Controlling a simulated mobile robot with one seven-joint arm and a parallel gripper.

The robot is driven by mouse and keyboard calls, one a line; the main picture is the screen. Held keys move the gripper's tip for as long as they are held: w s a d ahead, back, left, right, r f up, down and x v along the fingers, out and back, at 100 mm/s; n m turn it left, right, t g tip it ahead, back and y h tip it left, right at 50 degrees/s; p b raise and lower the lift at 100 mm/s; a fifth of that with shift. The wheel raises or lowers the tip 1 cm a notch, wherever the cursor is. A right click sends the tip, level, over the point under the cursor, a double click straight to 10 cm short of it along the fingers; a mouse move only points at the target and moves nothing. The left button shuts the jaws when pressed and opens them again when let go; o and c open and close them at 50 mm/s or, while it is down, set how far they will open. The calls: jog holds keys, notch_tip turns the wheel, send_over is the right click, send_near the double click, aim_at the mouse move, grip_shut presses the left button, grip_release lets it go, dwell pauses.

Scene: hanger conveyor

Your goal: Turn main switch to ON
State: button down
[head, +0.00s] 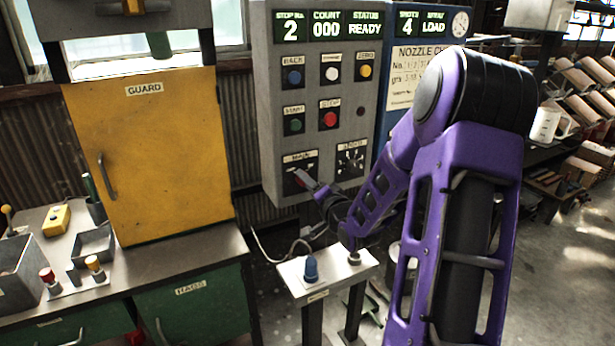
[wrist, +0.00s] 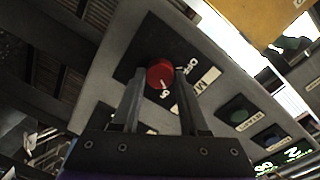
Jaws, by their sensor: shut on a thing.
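The main switch is a round red knob (wrist: 160,70) with a white mark, on a black plate on the grey control panel. In the wrist view my gripper (wrist: 158,84) has one finger on each side of the knob and is shut on it. The white mark points toward the lower lettering in that view; which position this is, I cannot read surely. In the head view my gripper (head: 312,186) is at the lower left of the grey panel (head: 262,110), in front of the switch's plate (head: 292,164), and partly covers it.
Green, red and other buttons (head: 329,118) sit above the switch. A black dial (head: 350,160) is close to its right. The displays (head: 325,27) are lit and read READY. A small stand with a blue knob (head: 311,268) is below my arm. The yellow guard (head: 150,160) is at left.

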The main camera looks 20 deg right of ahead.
jog(key=shift+d+r+m+p, duration=0.15)
jog(key=shift+m+p, duration=0.8)
jog(key=shift+m, duration=0.95)
jog(key=shift+c, duration=2.1)
grip_release()
